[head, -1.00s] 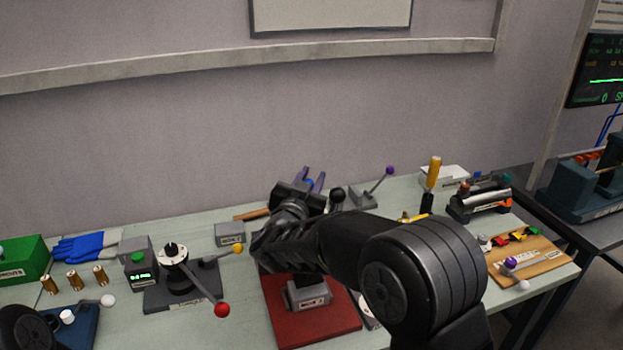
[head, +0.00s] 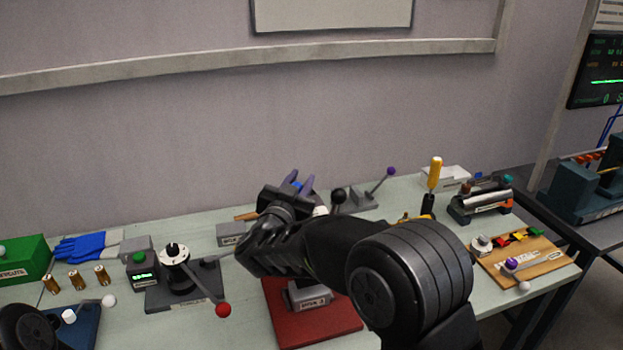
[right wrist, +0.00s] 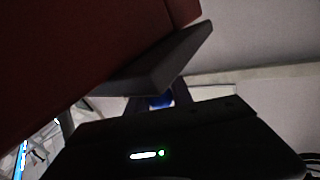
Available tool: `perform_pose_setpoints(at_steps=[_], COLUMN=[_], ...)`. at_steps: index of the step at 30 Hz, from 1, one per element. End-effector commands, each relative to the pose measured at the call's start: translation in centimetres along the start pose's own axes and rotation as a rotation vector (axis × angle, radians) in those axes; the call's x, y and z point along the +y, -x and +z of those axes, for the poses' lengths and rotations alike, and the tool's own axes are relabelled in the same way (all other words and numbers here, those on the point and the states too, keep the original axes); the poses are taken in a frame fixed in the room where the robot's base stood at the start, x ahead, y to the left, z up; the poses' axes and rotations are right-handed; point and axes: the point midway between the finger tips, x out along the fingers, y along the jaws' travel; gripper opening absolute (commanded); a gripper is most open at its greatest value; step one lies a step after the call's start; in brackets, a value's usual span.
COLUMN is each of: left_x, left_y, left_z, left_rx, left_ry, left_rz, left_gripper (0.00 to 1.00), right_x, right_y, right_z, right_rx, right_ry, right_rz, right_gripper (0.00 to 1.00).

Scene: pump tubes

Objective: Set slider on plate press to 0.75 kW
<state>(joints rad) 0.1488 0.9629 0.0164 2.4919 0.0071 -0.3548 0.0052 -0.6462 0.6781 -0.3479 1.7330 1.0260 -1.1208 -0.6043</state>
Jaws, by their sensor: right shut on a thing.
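My right gripper (head: 299,182) is raised over the back middle of the bench, with its purple fingers pointing up and away. A blue knob (head: 297,186) sits between the fingers, and they are shut on it. In the right wrist view the blue knob (right wrist: 160,98) shows between the fingertips, partly hidden. I take it for the slider's handle, but cannot confirm this. A dark red base (head: 318,325) with a labelled grey block (head: 308,299) lies under my right arm. My arm hides much of what stands there, and no kW scale is readable. My left gripper is out of view.
A grey device with a red-knobbed lever (head: 223,310) stands left of the red base. A black-knobbed lever (head: 338,196) and a purple-knobbed lever (head: 390,171) stand close right of my gripper. A yellow-handled tool (head: 434,173) stands further right. The wall is behind.

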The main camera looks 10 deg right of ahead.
Motion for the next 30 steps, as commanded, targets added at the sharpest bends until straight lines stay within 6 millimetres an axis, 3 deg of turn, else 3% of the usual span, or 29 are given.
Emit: perform_pose_setpoints(at_steps=[8, 9, 16, 25, 30], left_x=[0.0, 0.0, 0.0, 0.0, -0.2], left_y=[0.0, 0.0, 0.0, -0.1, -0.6], left_z=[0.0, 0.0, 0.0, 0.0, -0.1], left_rx=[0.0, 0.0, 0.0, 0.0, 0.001], left_ry=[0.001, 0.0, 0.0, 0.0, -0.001], left_rz=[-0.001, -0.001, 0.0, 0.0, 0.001], left_gripper=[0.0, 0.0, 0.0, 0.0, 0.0], right_x=[-0.1, -0.1, -0.1, -0.1, -0.1], right_y=[0.1, 0.1, 0.1, 0.2, 1.8], right_z=[0.0, 0.0, 0.0, 0.1, 0.2], right_rx=[0.0, 0.001, 0.0, 0.001, 0.0], right_ry=[0.001, 0.001, 0.001, 0.0, -0.001], right_rz=[0.003, 0.003, 0.003, 0.002, 0.0], right_gripper=[0.0, 0.3, 0.48, 0.48, 0.48])
